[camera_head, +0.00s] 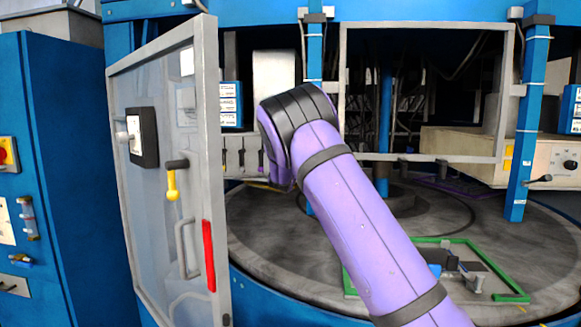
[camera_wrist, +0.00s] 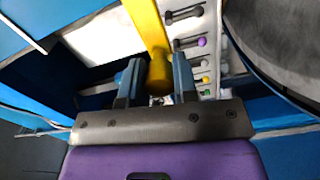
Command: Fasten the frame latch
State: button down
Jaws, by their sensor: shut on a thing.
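My gripper (camera_wrist: 159,80) has its two blue-grey fingers shut around the end of a thick yellow handle (camera_wrist: 152,30) in the wrist view. The handle runs up out of the picture, so what it is fixed to does not show. In the head view my purple arm hides the gripper and this handle. The grey rectangular frame (camera_head: 345,95) stands behind the arm above the round table. No latch can be made out clearly on it. A clear door (camera_head: 112,200) with a grey border stands swung out at left. It carries another yellow handle (camera_head: 172,185) hanging from a dark pivot.
A strip of levers with coloured knobs (camera_wrist: 202,42) lies close behind the held handle. The round grey table (camera_head: 260,240) bears a green bracket (camera_head: 508,280) at right. A blue cabinet (camera_head: 75,180) stands at far left. A blue post (camera_head: 527,130) stands at right.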

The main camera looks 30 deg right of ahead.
jog(key=shift+f, duration=0.2)
jog(key=c, duration=0.9)
grip_release()
jog(key=shift+r, duration=0.1)
jog(key=v, duration=1)
jog(key=shift+s+a, duration=0.25)
jog(key=shift+s, duration=0.1)
